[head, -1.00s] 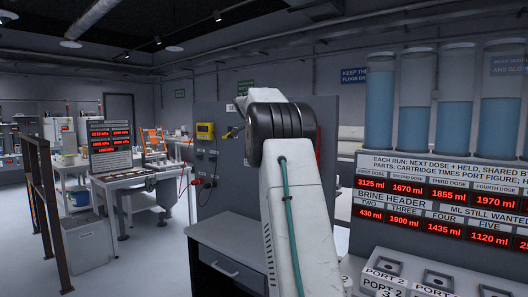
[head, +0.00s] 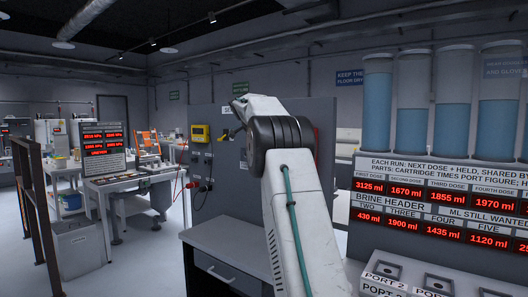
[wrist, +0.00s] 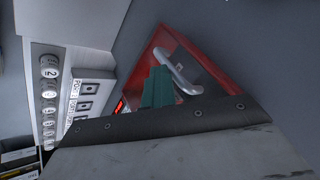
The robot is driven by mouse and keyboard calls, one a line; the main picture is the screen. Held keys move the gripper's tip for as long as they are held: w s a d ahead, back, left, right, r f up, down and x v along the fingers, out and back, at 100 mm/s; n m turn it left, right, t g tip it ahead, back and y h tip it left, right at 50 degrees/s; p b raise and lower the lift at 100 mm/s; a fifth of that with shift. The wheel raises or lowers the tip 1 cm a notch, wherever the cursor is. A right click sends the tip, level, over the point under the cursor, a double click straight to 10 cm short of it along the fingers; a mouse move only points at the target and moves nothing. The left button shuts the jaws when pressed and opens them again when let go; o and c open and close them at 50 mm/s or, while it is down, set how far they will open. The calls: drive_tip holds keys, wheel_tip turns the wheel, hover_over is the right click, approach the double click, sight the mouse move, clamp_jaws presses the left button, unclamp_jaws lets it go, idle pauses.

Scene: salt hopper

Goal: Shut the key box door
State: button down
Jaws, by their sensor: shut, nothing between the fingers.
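In the wrist view, a red-framed box (wrist: 207,58) with a dark face and a silver bar handle (wrist: 178,72) is fixed to a grey panel; I take it for the key box. How far its door stands open is unclear. My gripper (wrist: 158,72) shows as teal fingers, shut and empty. They overlap the box's left part in the picture, close to the handle; whether they touch it cannot be told.
The grey panel (head: 222,165) carries a yellow meter (head: 200,133) and stands over a grey bench with a drawer (head: 225,272). At right are blue-filled cylinders (head: 412,120), red number displays (head: 420,205) and a ported block (head: 400,275). A rail (head: 35,200) stands left.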

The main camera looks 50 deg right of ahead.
drive_tip(key=s+a+f+v, duration=0.1)
drive_tip(key=a+v, duration=0.1)
drive_tip(key=v, duration=1)
drive_tip(key=shift+s+f, duration=0.25)
drive_tip(key=shift+s, duration=0.05)
